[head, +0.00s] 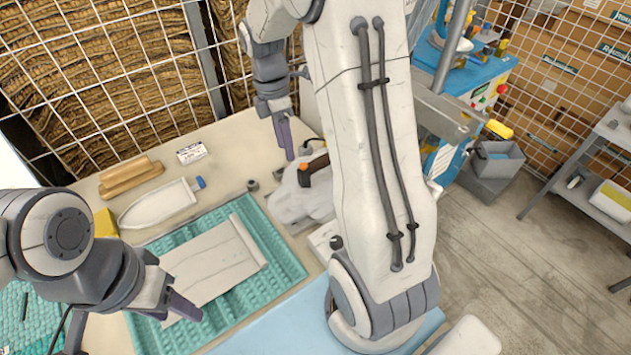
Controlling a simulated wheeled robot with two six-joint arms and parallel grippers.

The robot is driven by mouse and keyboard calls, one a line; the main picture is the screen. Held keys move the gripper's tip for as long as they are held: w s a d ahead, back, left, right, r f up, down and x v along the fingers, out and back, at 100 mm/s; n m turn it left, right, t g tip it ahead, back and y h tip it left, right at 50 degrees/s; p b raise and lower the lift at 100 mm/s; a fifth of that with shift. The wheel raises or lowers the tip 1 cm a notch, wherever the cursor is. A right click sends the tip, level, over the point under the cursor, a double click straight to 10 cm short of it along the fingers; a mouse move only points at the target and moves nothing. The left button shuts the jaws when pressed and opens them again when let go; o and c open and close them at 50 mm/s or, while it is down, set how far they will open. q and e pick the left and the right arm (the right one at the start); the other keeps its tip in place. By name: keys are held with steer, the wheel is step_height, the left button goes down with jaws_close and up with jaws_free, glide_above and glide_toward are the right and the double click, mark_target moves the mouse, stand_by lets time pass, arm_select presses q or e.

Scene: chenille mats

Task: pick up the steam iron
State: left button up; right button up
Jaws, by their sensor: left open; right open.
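The steam iron (313,169) appears to be the thing with a dark handle and an orange part, at the middle of the table. It stands by a crumpled grey cloth-like thing (290,200), and my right arm hides its right side. My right gripper (286,140) points down just to the upper left of the iron, apart from it. It is open and holds nothing that I can see. My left gripper (183,308) is open and empty, low over the near-left part of a teal mat, well to the left of the iron.
The ribbed teal mat (283,250) bears a pale flat panel (215,262). Behind it lie a white pointed piece with a blue tip (160,203), wooden blocks (130,177) and a small white box (192,152). Wire mesh (100,62) closes the back.

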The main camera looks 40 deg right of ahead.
steer(key=d+f, duration=0.1)
steer(key=d, duration=0.2)
steer(key=d+f+n, duration=0.1)
steer(key=d, duration=0.2)
steer(key=d+f+n+b, duration=0.1)
steer(key=d+f, duration=0.1)
steer(key=d, duration=0.1)
steer(key=shift+w+d+f+g, duration=0.1)
steer(key=shift+w+g, duration=0.15)
steer(key=shift+g, duration=0.05)
glide_above(324, 180)
steer(key=f, duration=0.3)
steer(key=w+f, duration=0.1)
steer(key=shift+a+f, duration=0.15)
steer(key=shift+a, duration=0.1)
steer(key=shift+s+d+f+p, duration=0.15)
steer(key=shift+f+p, duration=0.1)
steer(key=shift+f, duration=0.75)
steer(key=shift+s+d+f+p, duration=0.1)
steer(key=shift+s+f+p, duration=0.15)
steer(key=shift+f, duration=0.8)
steer(key=shift+s+d+f+p, duration=0.1)
steer(key=shift+f+p, duration=0.2)
steer(key=shift+f, duration=0.7)
jaws_close()
